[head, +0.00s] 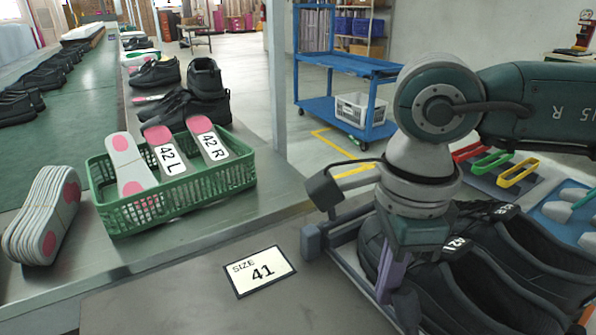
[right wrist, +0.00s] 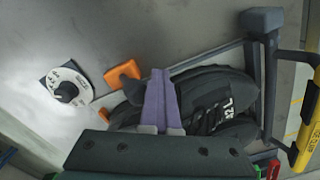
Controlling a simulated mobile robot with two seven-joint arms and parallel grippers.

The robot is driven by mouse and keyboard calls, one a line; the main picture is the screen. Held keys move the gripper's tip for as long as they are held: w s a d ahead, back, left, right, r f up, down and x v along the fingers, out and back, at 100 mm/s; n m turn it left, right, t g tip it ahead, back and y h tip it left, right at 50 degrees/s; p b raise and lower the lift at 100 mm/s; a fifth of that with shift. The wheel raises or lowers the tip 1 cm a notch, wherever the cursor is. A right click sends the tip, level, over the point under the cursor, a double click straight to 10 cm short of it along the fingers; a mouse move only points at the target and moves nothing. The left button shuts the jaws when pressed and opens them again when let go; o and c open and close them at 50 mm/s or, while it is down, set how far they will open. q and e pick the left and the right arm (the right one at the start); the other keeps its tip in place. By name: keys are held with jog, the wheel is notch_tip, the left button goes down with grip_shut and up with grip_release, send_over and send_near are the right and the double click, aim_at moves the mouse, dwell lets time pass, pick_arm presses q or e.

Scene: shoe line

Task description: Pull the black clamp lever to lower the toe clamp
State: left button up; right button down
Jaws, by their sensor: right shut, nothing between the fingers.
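My right gripper (head: 385,290) points down over black shoes (head: 480,290) at the lower right of the head view. In the right wrist view its purple fingers (right wrist: 157,95) are together with nothing between them, over a black laced shoe (right wrist: 215,100). I cannot tell if they touch the shoe. An orange piece (right wrist: 122,73) lies just beside the fingertips; whether it belongs to the toe clamp is unclear. A dark block (head: 325,188) stands left of my wrist in the head view. I cannot clearly make out the black clamp lever. My left gripper is not in view.
A grey frame (right wrist: 262,22) borders the shoes. A white dial with a black knob (right wrist: 66,92) is on the grey surface. A size 41 card (head: 261,270) lies on the bench. A green basket (head: 240,180) with insoles stands at left; a blue cart (head: 345,64) is behind.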

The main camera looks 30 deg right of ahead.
jog(key=shift+f, duration=0.35)
notch_tip(320, 180, up, 10)
jog(key=p, duration=0.7)
jog(key=shift+f, duration=0.25)
jog(key=shift+w+a, duration=0.1)
